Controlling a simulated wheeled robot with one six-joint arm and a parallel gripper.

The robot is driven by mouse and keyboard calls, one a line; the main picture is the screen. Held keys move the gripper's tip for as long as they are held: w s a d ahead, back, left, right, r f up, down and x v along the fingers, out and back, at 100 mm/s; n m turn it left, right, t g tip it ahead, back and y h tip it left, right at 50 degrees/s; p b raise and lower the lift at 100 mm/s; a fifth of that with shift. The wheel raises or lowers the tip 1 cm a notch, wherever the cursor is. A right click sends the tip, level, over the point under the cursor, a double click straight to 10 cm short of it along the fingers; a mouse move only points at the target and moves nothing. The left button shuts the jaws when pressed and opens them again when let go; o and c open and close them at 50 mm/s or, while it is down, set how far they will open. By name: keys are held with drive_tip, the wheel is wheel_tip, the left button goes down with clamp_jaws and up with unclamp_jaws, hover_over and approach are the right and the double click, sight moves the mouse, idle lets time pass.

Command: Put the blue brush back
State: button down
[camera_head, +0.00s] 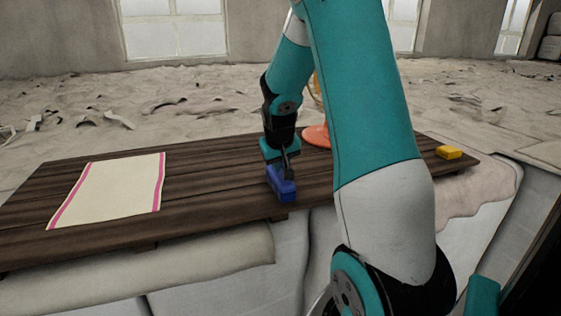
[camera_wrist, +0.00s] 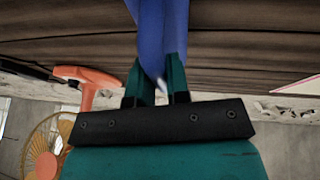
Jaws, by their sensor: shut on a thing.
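The blue brush (camera_head: 282,186) is at the front edge of the dark wooden table, below my gripper (camera_head: 284,165). In the wrist view the blue brush (camera_wrist: 162,30) lies between the two fingers of my gripper (camera_wrist: 160,75), which are shut on it. The fingers hide part of it. I cannot tell whether the brush touches the table boards.
A cream cloth with pink stripes (camera_head: 110,188) lies flat on the table (camera_head: 215,183) at the left. A yellow block (camera_head: 449,152) sits at the right end. An orange fan base (camera_head: 317,136) stands behind my arm. Boards between cloth and brush are clear.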

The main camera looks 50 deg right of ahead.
drive_tip(key=c, duration=1.1)
unclamp_jaws()
drive_tip(key=b+v, duration=0.3)
drive_tip(key=v, duration=0.9)
drive_tip(key=s+a+f+n+y, duration=0.1)
drive_tip(key=a+n+y, duration=0.15)
drive_tip(key=a, duration=0.85)
drive_tip(key=s+a+f+n+y, duration=0.15)
drive_tip(key=a+n, duration=0.25)
drive_tip(key=a, duration=0.8)
drive_tip(key=s+a+f+n+g+y, duration=0.1)
drive_tip(key=s+a+n+g+y, duration=0.2)
drive_tip(key=s+a, duration=1.1)
drive_tip(key=n+y, duration=0.1)
drive_tip(key=n, duration=0.2)
drive_tip(key=shift+s+f+n, duration=0.3)
drive_tip(key=shift+f+n, duration=0.05)
drive_tip(key=shift+a, duration=0.1)
